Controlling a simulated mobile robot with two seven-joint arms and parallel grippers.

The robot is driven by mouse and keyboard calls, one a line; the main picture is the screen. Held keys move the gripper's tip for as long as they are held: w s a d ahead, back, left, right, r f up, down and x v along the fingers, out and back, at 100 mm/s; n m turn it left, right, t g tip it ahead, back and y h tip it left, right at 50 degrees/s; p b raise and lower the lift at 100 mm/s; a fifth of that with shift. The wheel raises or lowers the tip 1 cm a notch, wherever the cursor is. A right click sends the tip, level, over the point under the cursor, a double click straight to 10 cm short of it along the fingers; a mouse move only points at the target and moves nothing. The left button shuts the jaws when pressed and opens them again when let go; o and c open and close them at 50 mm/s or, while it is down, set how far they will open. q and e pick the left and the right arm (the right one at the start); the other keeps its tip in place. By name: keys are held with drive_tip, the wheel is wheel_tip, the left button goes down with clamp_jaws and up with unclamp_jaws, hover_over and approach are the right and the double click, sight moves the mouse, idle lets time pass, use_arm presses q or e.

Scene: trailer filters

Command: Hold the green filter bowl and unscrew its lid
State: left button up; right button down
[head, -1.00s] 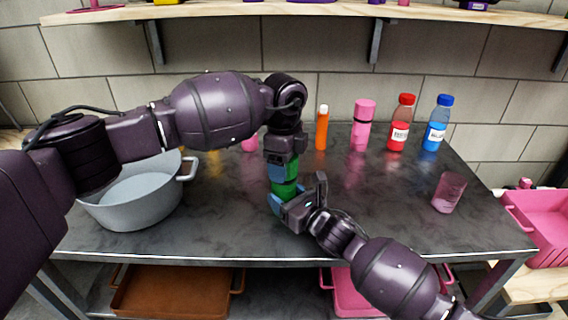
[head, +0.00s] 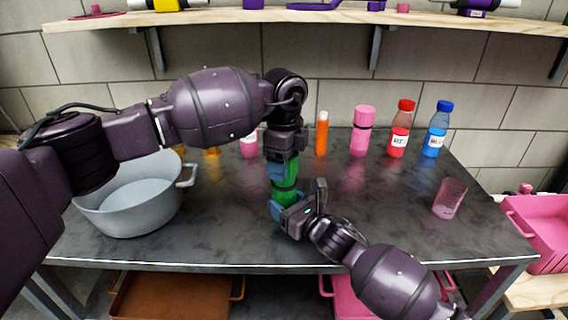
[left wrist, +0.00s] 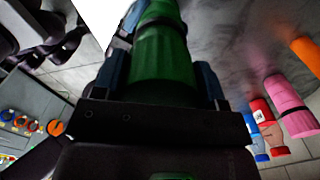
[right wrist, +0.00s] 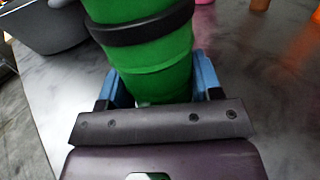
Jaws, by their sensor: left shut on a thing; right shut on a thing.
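The green filter bowl (head: 286,194) stands upright above the table's front middle, with its green lid (head: 288,168) on top and a dark ring between them. My left gripper (head: 284,171) comes from above and is shut on the lid. In the left wrist view its blue fingers flank the green lid (left wrist: 163,62). My right gripper (head: 284,201) comes from the lower right and is shut on the bowl. In the right wrist view the green bowl (right wrist: 152,72) sits between its blue fingers, below the dark ring (right wrist: 143,27). I cannot tell whether a gap has opened between lid and bowl.
A grey pot (head: 125,225) stands at the left of the dark table (head: 225,225). An orange bottle (head: 321,138), a pink bottle (head: 360,138), a red bottle (head: 400,135) and a blue bottle (head: 436,135) stand along the back. A pink cup (head: 449,198) is at the right.

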use_arm(q)
drive_tip(key=shift+r, duration=2)
use_arm(e)
drive_tip(key=shift+c, duration=1.1)
unclamp_jaws()
use_arm(q)
drive_tip(key=shift+r, duration=0.1)
use_arm(e)
drive_tip(key=shift+d, duration=0.1)
